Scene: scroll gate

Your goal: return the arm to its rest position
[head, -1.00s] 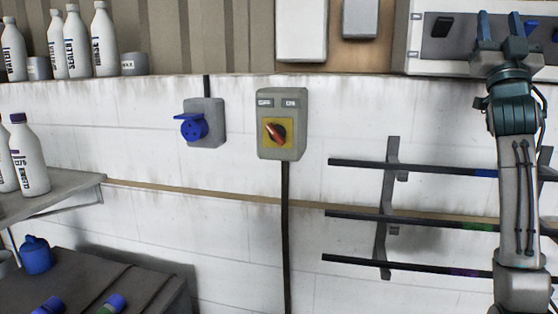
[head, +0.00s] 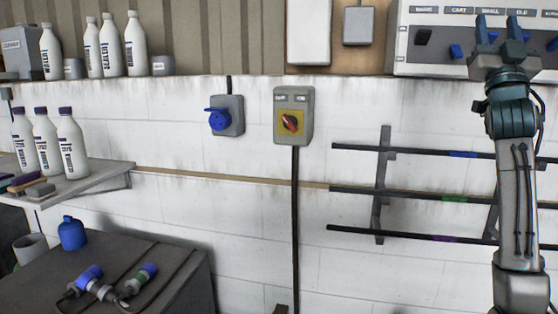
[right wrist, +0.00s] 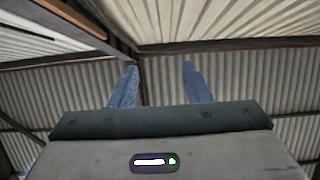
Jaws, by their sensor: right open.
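My right gripper (head: 502,35) is raised at the right of the head view, fingers pointing up, in front of a labelled switch panel. Its two fingers are apart with nothing between them. In the right wrist view the gripper (right wrist: 160,85) also shows open and empty against a corrugated roof. I cannot tell from the head view whether it touches the panel. My left gripper is not in view.
The switch panel (head: 450,58) is on the wall behind my right arm. A rotary switch box (head: 293,115) and a blue socket (head: 220,119) are left of the wall rack (head: 380,190). Bottles (head: 70,145) stand on shelves at left, above a bench (head: 170,270) with connectors.

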